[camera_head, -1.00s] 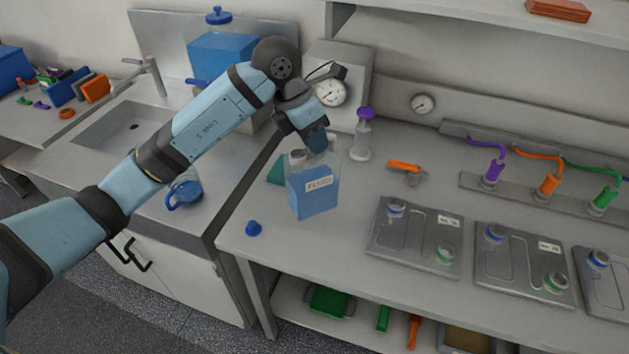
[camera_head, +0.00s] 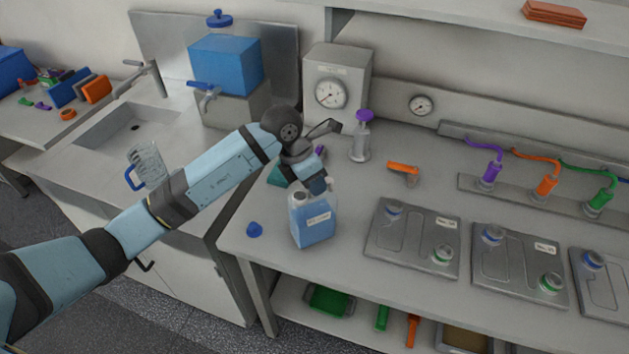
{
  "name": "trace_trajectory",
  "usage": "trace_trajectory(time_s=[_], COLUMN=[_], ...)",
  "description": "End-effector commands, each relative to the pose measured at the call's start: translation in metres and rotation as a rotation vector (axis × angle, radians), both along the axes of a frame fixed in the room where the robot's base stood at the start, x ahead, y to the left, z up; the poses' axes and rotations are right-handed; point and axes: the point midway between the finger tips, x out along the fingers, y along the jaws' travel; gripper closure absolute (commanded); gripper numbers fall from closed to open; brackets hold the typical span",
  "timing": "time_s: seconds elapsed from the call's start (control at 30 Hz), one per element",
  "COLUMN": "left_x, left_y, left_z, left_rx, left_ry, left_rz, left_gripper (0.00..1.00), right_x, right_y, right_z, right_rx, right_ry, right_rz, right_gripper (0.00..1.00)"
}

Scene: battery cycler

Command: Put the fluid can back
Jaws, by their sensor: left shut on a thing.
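The fluid can (camera_head: 313,228) is a clear jug of blue liquid with a white label, at the left end of the workbench. It looks upright, near or on the bench top; I cannot tell whether it touches. My left gripper (camera_head: 317,186) comes down from above and is shut on the can's top, at its handle. The fingertips are partly hidden by the can and the wrist. A blue cap (camera_head: 254,229) lies on the bench to the left of the can. My right gripper is not in view.
A teal object (camera_head: 277,176) sits behind my wrist. Grey plates (camera_head: 412,243) lie to the right. A glass mug (camera_head: 147,165) stands by the sink.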

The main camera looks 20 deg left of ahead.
Motion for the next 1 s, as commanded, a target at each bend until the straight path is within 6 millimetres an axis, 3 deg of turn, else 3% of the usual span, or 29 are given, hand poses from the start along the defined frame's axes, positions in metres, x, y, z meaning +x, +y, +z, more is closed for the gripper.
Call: trace_trajectory(time_s=[0.17,0.2,0.3,0.67,1.0], left_x=[0.000,0.000,0.000,0.000,-0.005], left_y=[0.000,0.000,0.000,0.001,0.026], left_z=[-0.003,-0.003,-0.003,0.003,0.063], left_rx=[-0.001,0.000,0.000,0.001,0.002], left_ry=[-0.002,0.000,0.000,-0.001,-0.005], left_rz=[0.000,0.000,0.000,-0.001,0.000], left_gripper=[1.00,0.79,0.60,0.60,0.60], right_x=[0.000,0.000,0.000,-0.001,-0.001], right_y=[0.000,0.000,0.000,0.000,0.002], right_z=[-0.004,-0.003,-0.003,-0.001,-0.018], right_rx=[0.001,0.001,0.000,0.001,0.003], right_ry=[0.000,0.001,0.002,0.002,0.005], right_rz=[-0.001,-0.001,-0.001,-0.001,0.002], right_gripper=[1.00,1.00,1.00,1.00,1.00])
